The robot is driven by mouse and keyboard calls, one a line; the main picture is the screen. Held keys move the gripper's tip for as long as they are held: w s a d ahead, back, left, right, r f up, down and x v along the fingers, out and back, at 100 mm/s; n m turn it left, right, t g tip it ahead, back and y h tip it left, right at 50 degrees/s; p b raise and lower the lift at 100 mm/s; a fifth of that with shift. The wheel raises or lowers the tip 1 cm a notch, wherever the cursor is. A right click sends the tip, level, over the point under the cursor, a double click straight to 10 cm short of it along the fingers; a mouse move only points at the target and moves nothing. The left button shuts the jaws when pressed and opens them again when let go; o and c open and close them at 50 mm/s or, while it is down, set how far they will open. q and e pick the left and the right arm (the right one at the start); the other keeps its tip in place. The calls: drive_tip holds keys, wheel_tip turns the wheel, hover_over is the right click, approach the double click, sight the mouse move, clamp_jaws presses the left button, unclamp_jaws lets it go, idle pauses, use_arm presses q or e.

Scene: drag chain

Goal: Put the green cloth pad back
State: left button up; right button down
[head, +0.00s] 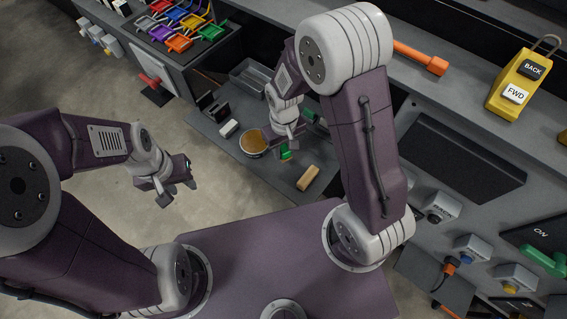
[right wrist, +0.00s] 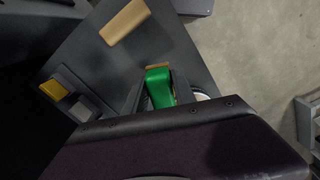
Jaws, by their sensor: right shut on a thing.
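The green cloth pad (right wrist: 159,88) sits between the fingers of my right gripper (right wrist: 155,92), with a tan edge behind it in the right wrist view. In the head view a green part of it (head: 286,153) shows just below my right gripper (head: 290,138), low over the grey shelf (head: 275,183). The right gripper is shut on the pad; whether the pad touches the shelf is hard to tell. My left gripper (head: 176,192) is empty with its fingers apart, over the floor left of the shelf.
A round tin with brown contents (head: 253,143) stands close left of the right gripper. A tan block (head: 308,178) lies to the right, nearer me. A white block (head: 229,128) and a grey tray (head: 250,76) are further back. Another green thing (head: 309,116) is partly hidden.

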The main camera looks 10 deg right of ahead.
sight(283, 166)
wheel_tip(283, 166, down, 3)
drive_tip(key=shift+s+a+r, duration=0.1)
drive_tip(key=shift+s+a, duration=0.05)
wheel_tip(283, 166, down, 4)
drive_tip(key=shift+f, duration=0.15)
drive_tip(key=shift+f+b, duration=0.2)
drive_tip(key=shift+b, duration=0.15)
drive_tip(key=c, duration=1)
unclamp_jaws()
drive_tip(key=shift+r, duration=0.2)
